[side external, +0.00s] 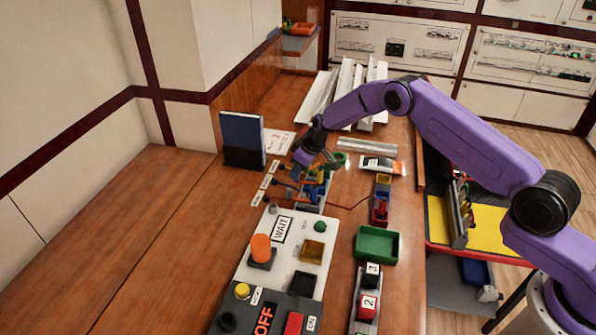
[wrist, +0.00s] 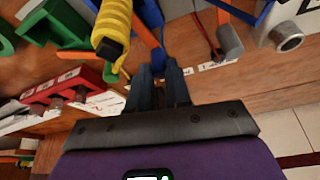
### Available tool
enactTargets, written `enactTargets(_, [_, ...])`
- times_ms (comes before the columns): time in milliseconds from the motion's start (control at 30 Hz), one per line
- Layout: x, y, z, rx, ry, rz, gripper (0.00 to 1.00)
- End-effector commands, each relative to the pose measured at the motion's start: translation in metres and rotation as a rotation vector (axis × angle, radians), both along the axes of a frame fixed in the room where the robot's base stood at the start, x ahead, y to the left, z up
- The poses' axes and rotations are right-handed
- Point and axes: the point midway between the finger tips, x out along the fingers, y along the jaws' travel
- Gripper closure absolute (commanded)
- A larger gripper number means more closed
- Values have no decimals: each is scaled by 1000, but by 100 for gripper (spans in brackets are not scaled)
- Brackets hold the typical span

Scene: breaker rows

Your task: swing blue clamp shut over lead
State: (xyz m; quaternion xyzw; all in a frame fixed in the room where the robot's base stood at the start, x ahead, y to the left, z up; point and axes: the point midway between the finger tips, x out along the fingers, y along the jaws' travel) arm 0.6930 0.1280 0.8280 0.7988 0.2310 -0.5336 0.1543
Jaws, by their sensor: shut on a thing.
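The row of coloured clamps (side external: 312,194) stands in the middle of the bench, just beyond the white control panel. A blue clamp part (wrist: 150,14) shows just past my fingertips in the wrist view, beside an orange strip (wrist: 146,36). My gripper (wrist: 160,70) is shut on a part of the blue clamp; the fingers hide most of the grip. In the side view my gripper (side external: 312,163) is low over the row, pointing down. A thin dark red lead (side external: 350,207) lies right of the row. I cannot tell whether a lead lies under the blue clamp.
A yellow clamp part (wrist: 115,25) is close left of my fingers. The control panel (side external: 322,225), a green tray (side external: 377,246) and a dark blue binder (side external: 243,140) stand nearby. The bench's left side is clear.

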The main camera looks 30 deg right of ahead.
Motion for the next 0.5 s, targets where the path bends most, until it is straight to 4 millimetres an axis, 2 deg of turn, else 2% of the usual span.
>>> enactTargets(200, [2, -2, 1, -1, -1, -81, 100])
enactTargets(500, [3, -3, 1, 0, 0, -110, 100])
